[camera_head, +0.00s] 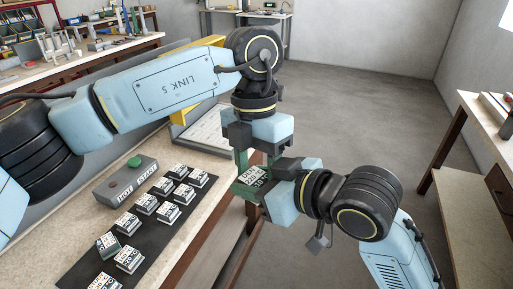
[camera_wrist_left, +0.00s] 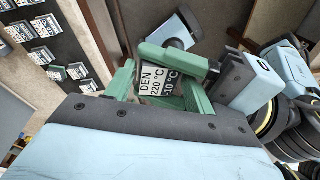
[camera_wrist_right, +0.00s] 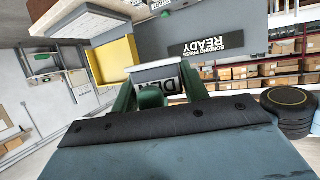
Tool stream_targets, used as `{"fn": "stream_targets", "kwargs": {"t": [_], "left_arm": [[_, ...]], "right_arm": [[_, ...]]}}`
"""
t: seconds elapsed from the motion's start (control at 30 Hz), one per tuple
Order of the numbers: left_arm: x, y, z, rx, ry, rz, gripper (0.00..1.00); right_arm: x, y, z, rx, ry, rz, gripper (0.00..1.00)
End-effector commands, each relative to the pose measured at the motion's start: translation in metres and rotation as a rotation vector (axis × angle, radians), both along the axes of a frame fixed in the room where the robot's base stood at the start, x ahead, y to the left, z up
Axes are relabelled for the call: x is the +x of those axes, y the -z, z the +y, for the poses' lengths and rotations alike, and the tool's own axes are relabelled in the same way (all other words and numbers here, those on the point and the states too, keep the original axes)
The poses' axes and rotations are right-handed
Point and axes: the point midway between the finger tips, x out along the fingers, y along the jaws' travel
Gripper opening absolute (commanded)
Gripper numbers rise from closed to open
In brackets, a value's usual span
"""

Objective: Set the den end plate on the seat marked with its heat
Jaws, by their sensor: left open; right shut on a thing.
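The den end plate (camera_head: 252,176) is a small block with a white label. In the left wrist view its label (camera_wrist_left: 154,80) reads DEN 220 °C, with a second label of about -10 °C beside it. My right gripper (camera_head: 264,183) is shut on it, in the air off the bench's right edge. The plate shows between the right fingers (camera_wrist_right: 160,90) in the right wrist view. My left gripper (camera_head: 254,158) points down with open fingers around the plate; contact cannot be told. Several labelled blocks (camera_head: 146,203) stand in rows on a black mat (camera_head: 72,272); their print is too small to read.
A grey box (camera_head: 125,180) with a green button stands behind the mat on the bench. A pale panel (camera_head: 208,132) beside a yellow frame lies farther back. A sign reading BONDING PRESS READY (camera_wrist_right: 206,45) shows in the right wrist view. Another table (camera_head: 490,130) stands at right.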

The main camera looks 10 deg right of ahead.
Motion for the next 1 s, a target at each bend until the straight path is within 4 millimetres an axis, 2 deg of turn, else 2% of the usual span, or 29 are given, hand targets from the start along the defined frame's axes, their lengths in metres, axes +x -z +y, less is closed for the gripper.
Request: {"fn": "stream_targets", "kwargs": {"t": [0.37, 0.6, 0.63, 0.8, 1.0], "left_arm": [[-0.0011, 0.0063, -0.0001, 0.0, -0.001, 0.001, 0.54], [-0.002, 0.0058, -0.0009, -0.002, 0.002, 0.002, 0.24], [-0.0022, 0.0057, -0.0011, -0.002, 0.003, 0.002, 0.23], [-0.0019, 0.0058, -0.0009, -0.002, 0.002, 0.002, 0.22], [-0.0014, 0.0058, -0.0004, -0.001, 0.0, 0.002, 0.22]], "right_arm": [[0.0, -0.0003, 0.0, 0.001, 0.0, -0.001, 0.22], [0.0002, -0.0001, 0.0, 0.0, 0.0, 0.0, 0.22], [0.0002, -0.0001, 0.0, 0.0, 0.0, 0.0, 0.47], [0.0002, -0.0001, 0.0, 0.0, 0.0, 0.0, 0.69], [0.0001, -0.0002, 0.0, 0.0, 0.0, 0.0, 0.7]]}}
